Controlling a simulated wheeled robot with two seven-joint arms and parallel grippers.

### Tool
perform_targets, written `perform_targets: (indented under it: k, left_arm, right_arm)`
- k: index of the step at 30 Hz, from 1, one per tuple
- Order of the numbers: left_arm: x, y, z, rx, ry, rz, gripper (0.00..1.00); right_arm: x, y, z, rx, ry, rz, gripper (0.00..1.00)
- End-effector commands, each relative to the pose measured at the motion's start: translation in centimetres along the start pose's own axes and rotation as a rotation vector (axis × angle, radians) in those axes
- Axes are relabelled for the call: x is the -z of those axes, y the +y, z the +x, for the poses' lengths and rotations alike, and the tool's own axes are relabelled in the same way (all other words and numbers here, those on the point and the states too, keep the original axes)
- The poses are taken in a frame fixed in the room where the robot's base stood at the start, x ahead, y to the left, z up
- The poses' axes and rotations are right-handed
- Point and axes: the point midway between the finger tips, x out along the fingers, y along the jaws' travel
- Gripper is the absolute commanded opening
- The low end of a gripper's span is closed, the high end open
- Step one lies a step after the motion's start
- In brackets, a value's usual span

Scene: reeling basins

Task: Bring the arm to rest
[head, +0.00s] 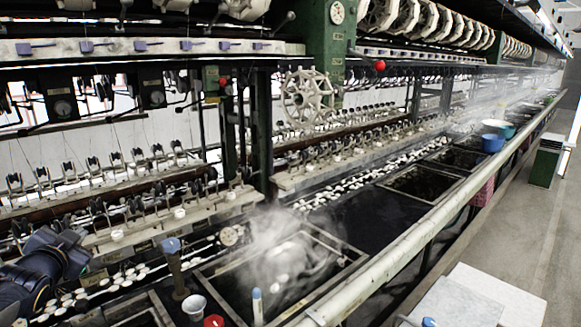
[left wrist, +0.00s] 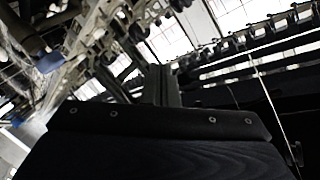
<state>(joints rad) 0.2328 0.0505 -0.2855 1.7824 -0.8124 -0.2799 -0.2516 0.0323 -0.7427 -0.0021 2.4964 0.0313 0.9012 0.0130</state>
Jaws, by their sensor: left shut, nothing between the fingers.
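My left arm (head: 35,275) comes in at the lower left of the head view, dark and bent. Its gripper (head: 70,238) is over the near edge of the reeling machine, beside the rows of white cocoons. In the left wrist view the two dark fingers of this gripper (left wrist: 162,86) stand together, shut, with nothing seen between them. The machine's spindles and frame show behind them, tilted. My right gripper is in neither view.
A steaming basin (head: 340,262) lies right of the arm. A brush with a blue top (head: 171,246), a white cup (head: 194,306) and a red lid (head: 214,321) stand near its left side. A pale rail (head: 400,250) runs along the front.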

Motion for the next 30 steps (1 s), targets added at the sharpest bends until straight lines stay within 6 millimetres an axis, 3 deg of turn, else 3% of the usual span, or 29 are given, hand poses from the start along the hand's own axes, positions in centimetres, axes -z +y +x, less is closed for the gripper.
perform_targets:
  k: [1, 6, 15, 18, 23, 30]
  left_arm:
    - [0.3, 1.1, -2.7, -0.027, -0.057, -0.117, 0.0]
    - [-0.3, 7.7, -10.8, -0.19, -0.27, -0.442, 0.0]
    - [-1.1, 20.0, -24.4, -0.524, -0.572, -0.739, 0.0]
    - [-1.5, 23.1, -28.3, -0.619, -0.656, -0.785, 0.0]
    - [-2.0, 26.1, -32.4, -0.72, -0.748, -0.82, 0.0]
    - [-2.0, 26.3, -32.6, -0.724, -0.752, -0.821, 0.0]
  right_arm:
    - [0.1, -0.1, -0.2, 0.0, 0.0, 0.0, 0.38]
    - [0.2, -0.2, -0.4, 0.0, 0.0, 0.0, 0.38]
    - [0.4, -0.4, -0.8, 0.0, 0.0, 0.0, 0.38]
    - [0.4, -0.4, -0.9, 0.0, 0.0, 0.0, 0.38]
    - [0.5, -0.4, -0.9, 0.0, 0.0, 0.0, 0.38]
    - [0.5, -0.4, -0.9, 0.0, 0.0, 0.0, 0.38]
